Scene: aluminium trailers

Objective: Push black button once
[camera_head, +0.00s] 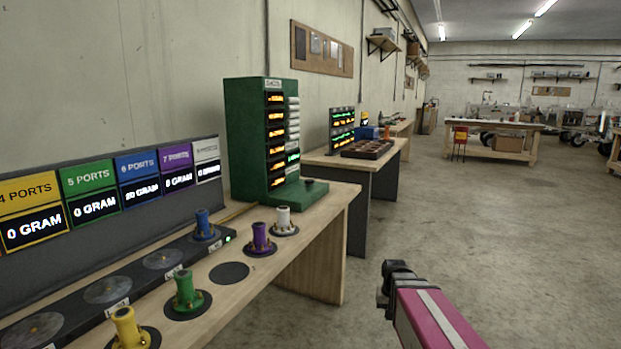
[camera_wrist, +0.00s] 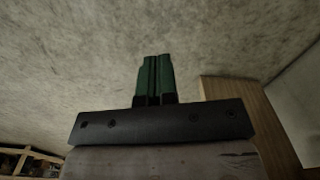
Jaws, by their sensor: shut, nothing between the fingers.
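A green upright device (camera_head: 262,140) with rows of lit orange and green displays stands at the far end of the near workbench. On its low green base sits a dark round piece (camera_head: 314,185), which looks like the black button; its detail is too small to make out. My gripper (camera_wrist: 155,78) shows two green fingers pressed together with nothing between them. In the head view, the dark end of my pink arm (camera_head: 393,282) is over the open floor, right of the bench and well apart from the device. The button does not show in the wrist view.
The near workbench (camera_head: 330,205) holds yellow, green, purple, blue and white plugs and a row of gram displays (camera_head: 90,203). Another bench (camera_head: 330,156) with a display panel stands behind the device. The concrete floor (camera_head: 480,230) to the right is clear.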

